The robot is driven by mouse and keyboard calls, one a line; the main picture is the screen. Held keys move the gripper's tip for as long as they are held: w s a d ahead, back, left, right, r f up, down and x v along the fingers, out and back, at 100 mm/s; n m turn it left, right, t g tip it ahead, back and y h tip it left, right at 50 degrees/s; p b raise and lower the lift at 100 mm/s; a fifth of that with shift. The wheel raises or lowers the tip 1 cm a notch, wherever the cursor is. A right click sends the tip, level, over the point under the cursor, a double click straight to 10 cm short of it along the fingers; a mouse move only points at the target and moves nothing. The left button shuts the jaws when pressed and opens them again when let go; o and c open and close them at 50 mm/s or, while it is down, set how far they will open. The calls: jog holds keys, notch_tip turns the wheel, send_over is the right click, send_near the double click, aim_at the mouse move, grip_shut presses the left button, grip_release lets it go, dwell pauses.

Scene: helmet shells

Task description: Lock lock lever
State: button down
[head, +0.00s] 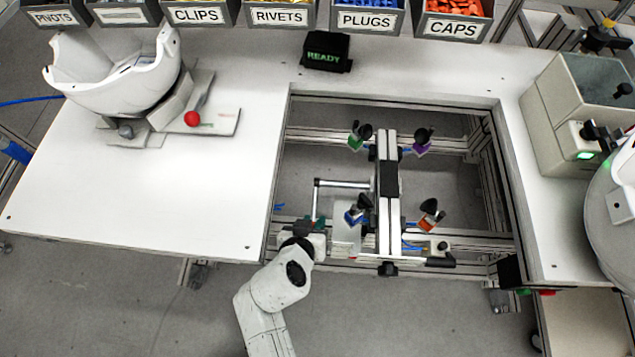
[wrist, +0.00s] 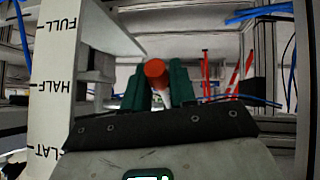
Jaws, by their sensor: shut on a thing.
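My gripper (head: 316,222) is at the front left of the frame in the table opening. In the wrist view its green fingers are shut on an orange-tipped handle (wrist: 155,69) with a pale shaft. In the head view a silver bent bar (head: 317,197) runs from the central clamp frame (head: 383,215) down to my fingers. The fingers hide where bar and handle meet. A black lever (head: 440,262) lies at the frame's front right. A red-knobbed lever (head: 192,119) is on the left fixture. I cannot tell which of these is the lock lever.
A white post marked FULL, HALF, FLAT (wrist: 55,90) stands close left of my fingers. Clamps with black knobs (head: 429,209) surround the frame. A white helmet shell (head: 115,82) sits on the left fixture. A READY display (head: 326,52) stands behind. The left tabletop's front is clear.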

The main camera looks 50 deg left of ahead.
jog(key=shift+r, duration=0.1)
jog(key=c, duration=1)
grip_release()
jog(key=s+d+r+b, duration=0.2)
jog(key=s+d+r, duration=0.1)
jog(key=s+d, duration=0.6)
jog(key=s, duration=0.3)
jog(key=shift+s+r, duration=0.15)
jog(key=shift+s, duration=0.2)
jog(key=shift+d, duration=0.1)
